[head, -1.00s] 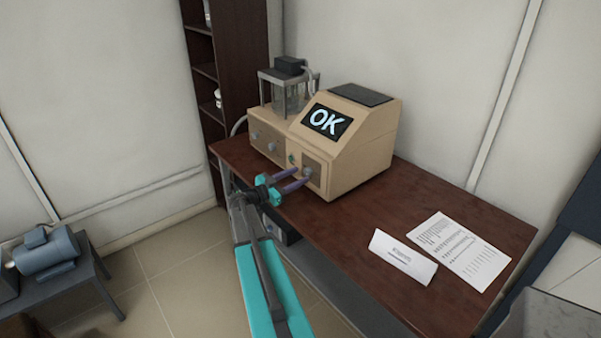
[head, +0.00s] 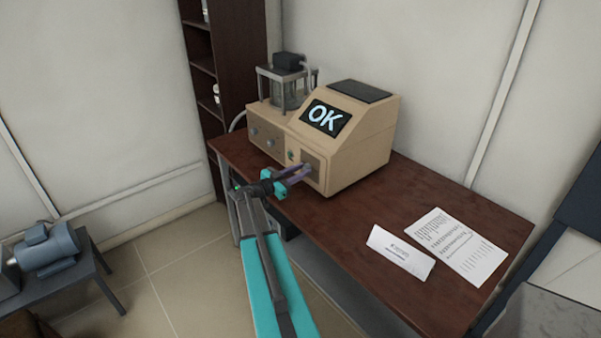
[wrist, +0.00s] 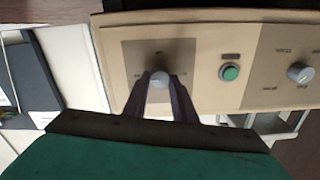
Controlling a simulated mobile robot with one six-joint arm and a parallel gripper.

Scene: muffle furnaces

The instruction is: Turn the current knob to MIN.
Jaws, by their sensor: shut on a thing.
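The beige device (head: 350,150) stands on the brown table, its screen (head: 325,117) reading OK. In the wrist view a round grey knob (wrist: 159,80) sits on a darker square plate of the front panel, with small blurred marks around it. I cannot read its label or see its pointer. My gripper (wrist: 160,84) is shut on this knob, one dark finger on each side. In the head view my gripper (head: 304,172) reaches the panel's lower right part, and its fingers hide the knob.
A green button (wrist: 229,72) and a second grey knob (wrist: 299,73) lie beside the plate. A glass vessel in a frame (head: 287,88) stands behind left. Papers (head: 455,245) and a folded card (head: 400,252) lie on the table (head: 350,220), clear of my arm.

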